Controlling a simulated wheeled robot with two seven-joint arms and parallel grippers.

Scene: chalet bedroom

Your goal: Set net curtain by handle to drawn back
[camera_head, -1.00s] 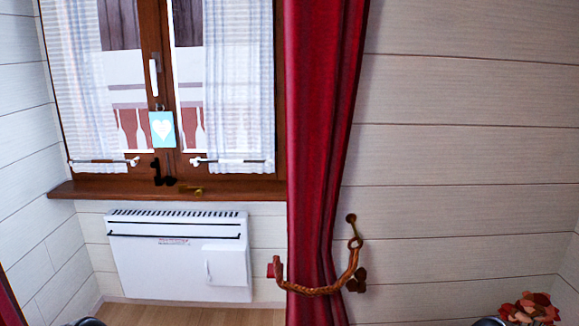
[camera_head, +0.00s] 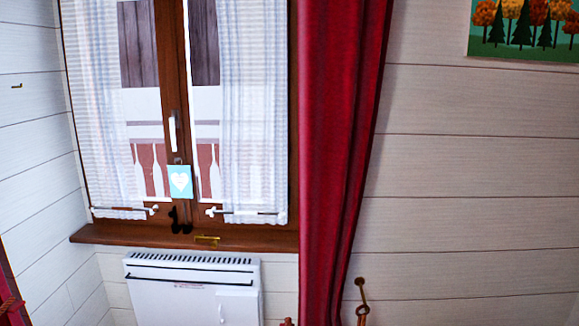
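The window holds a sheer net curtain on each sash. The left net curtain (camera_head: 98,120) hangs gathered towards the outer side of its pane. The right net curtain (camera_head: 252,115) hangs over the right part of its pane. Clear glass shows beside both, near the middle frame. A thin rod with a pale knob, perhaps a handle, crosses the bottom of the left curtain (camera_head: 124,211). A similar rod (camera_head: 240,212) crosses the bottom of the right one. Neither of my grippers is in view.
A red drape (camera_head: 335,150) hangs right of the window. A wooden sill (camera_head: 120,235) holds small dark and gold items. A white heater (camera_head: 190,283) is below. A tree picture (camera_head: 525,28) is at upper right.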

